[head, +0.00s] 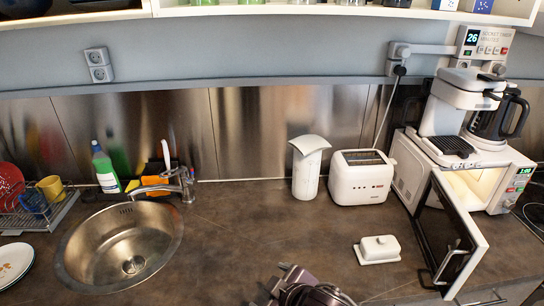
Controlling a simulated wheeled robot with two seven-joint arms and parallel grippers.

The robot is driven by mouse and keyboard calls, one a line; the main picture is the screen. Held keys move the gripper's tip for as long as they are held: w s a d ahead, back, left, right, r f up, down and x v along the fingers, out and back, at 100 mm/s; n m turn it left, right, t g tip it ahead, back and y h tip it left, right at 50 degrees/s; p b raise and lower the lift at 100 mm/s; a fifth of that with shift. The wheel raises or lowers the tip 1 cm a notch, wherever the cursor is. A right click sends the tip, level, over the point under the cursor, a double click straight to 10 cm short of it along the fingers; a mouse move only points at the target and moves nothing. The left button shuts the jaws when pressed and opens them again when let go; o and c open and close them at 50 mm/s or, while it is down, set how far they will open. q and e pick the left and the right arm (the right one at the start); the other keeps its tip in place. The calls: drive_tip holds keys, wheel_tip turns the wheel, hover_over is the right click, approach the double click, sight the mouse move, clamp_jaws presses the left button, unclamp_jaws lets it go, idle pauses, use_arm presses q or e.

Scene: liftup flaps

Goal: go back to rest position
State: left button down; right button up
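A dark purple-grey part of one of my arms (310,294) shows at the bottom edge, right of centre. It seems to be the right arm's end, cut off by the frame, and its finger opening cannot be made out. It is above the front of the brown counter (235,235), apart from the things on it. My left gripper is not in view. No object is seen in a gripper.
A microwave (408,175) at right has its door (462,222) swung open toward the front. A coffee machine (462,105) stands on it. A toaster (360,178), white canister (307,168), butter dish (378,249) and sink (122,245) line the counter. An open shelf (250,10) hangs above.

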drive_tip(key=s+d+f+m+g+h, duration=0.3)
drive_tip(key=s+d+m, duration=0.3)
drive_tip(key=d, duration=0.4)
drive_tip(key=s+d+f+m+g+h, duration=0.2)
drive_tip(key=s+d+f+m, duration=0.15)
drive_tip(key=s+d, duration=0.5)
wheel_tip(320, 180, down, 32)
drive_tip(key=g+b, duration=0.1)
drive_tip(key=b, duration=0.3)
drive_tip(key=s+d+f+b, duration=0.1)
drive_tip(key=s+d+f, duration=0.1)
drive_tip(key=s+f, duration=0.8)
drive_tip(key=s+d+f+g+b, duration=0.1)
drive_tip(key=s+d+f, duration=0.1)
drive_tip(key=s+f, duration=0.8)
wheel_tip(320, 180, down, 2)
drive_tip(key=shift+d+f, duration=0.1)
drive_tip(key=shift+d, duration=0.15)
